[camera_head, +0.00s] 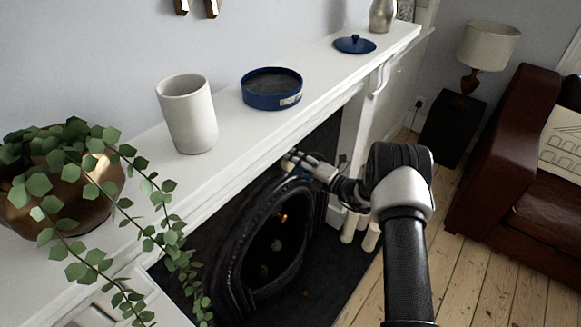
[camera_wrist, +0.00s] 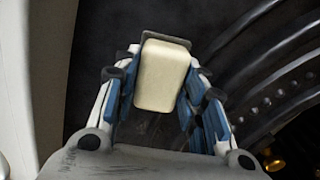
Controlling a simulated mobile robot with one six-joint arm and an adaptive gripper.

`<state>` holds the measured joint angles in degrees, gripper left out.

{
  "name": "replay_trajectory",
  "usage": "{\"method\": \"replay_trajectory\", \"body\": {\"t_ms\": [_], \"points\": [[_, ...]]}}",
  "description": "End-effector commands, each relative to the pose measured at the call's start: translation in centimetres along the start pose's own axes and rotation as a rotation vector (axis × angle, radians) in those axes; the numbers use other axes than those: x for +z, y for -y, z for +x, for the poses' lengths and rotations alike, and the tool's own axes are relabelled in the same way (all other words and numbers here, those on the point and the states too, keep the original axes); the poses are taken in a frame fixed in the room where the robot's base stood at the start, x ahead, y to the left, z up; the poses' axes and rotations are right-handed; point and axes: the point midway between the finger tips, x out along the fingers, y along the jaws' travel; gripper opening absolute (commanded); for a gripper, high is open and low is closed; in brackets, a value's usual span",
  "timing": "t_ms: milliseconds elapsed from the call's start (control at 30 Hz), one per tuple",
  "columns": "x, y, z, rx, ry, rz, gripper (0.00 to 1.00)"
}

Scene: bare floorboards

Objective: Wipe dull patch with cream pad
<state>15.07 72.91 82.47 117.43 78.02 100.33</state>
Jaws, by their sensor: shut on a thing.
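My gripper (camera_head: 292,161) is in front of the fireplace, just below the mantel shelf edge. In the wrist view, my gripper (camera_wrist: 160,72) is shut on the cream pad (camera_wrist: 163,76), a pale rounded block with a dark edge at its far end. The pad sits between the blue-lined fingers, in front of a dark surface (camera_wrist: 95,45). I cannot tell whether it touches that surface. In the head view the pad cannot be told apart from the pale fingers. I cannot make out the dull patch in either view.
The white mantel shelf (camera_head: 235,133) holds a plant in a brass pot (camera_head: 75,200), a white cup (camera_head: 188,113), a blue tin (camera_head: 272,90), a blue lid (camera_head: 355,44) and a metal vase (camera_head: 382,15). The black arched fireplace (camera_head: 235,255) is below. Candles (camera_head: 370,236) stand beside my arm.

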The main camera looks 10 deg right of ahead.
Motion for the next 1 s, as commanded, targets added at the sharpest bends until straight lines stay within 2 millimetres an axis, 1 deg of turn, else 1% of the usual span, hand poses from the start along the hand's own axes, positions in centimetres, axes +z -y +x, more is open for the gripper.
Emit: {"method": "replay_trajectory", "body": {"t_ms": [100,467,1000], "points": [[0.5,0.0,0.0,0.001,-0.001,-0.001,0.19],[0.6,0.1,-0.3,-0.001,0.000,0.001,0.19],[0.6,0.0,-5.4,0.000,0.001,0.002,0.19]]}}
